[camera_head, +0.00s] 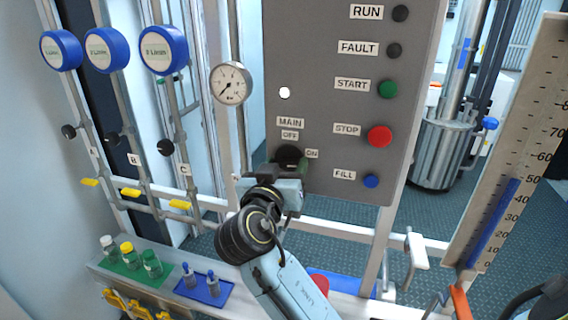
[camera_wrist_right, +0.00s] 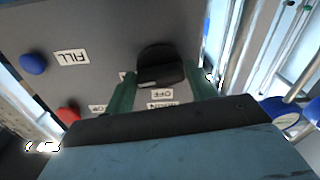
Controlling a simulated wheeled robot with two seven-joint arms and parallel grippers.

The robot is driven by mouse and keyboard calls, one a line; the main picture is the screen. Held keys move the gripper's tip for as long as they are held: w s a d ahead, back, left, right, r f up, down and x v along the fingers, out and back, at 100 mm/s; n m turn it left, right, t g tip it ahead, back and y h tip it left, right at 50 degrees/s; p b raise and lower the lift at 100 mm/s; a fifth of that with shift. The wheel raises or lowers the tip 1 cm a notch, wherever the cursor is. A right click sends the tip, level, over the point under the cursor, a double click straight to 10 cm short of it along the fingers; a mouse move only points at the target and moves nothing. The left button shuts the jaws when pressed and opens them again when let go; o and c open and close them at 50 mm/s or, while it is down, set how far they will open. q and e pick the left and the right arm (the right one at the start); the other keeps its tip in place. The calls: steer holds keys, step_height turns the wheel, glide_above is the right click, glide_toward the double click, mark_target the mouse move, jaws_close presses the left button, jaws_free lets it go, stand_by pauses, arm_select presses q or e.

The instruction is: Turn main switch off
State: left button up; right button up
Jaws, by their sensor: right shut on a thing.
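The main switch is a dark round knob (camera_head: 290,156) low on the grey control panel (camera_head: 330,90). The MAIN and OFF labels are above it and the ON label is to its right. My right gripper (camera_head: 290,168) is at the knob and hides its lower part. In the right wrist view, the two green fingers of my right gripper (camera_wrist_right: 163,84) stand on either side of the black knob (camera_wrist_right: 160,62), shut on it. A light mark shows on the knob's edge near the OFF label; its exact setting is hard to tell. My left gripper is not in view.
The panel also carries a green START button (camera_head: 388,89), a red STOP button (camera_head: 380,136) and a blue FILL button (camera_head: 371,181). A pressure gauge (camera_head: 231,83) is left of the panel. Capped bottles (camera_head: 127,251) stand on a shelf below. A level scale (camera_head: 508,150) is at right.

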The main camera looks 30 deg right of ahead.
steer(key=n+p, duration=0.3)
steer(key=n, duration=0.1)
steer(key=shift+r+n, duration=0.1)
steer(key=shift+n, duration=0.2)
steer(key=n+p, duration=0.2)
steer(key=n, duration=0.1)
steer(key=shift+n+p, duration=0.3)
steer(key=n+p, duration=0.3)
steer(key=n, duration=0.1)
steer(key=shift+n+p, duration=1.55)
steer(key=shift+n, duration=0.35)
steer(key=o, duration=0.9)
steer(key=shift+a, duration=0.1)
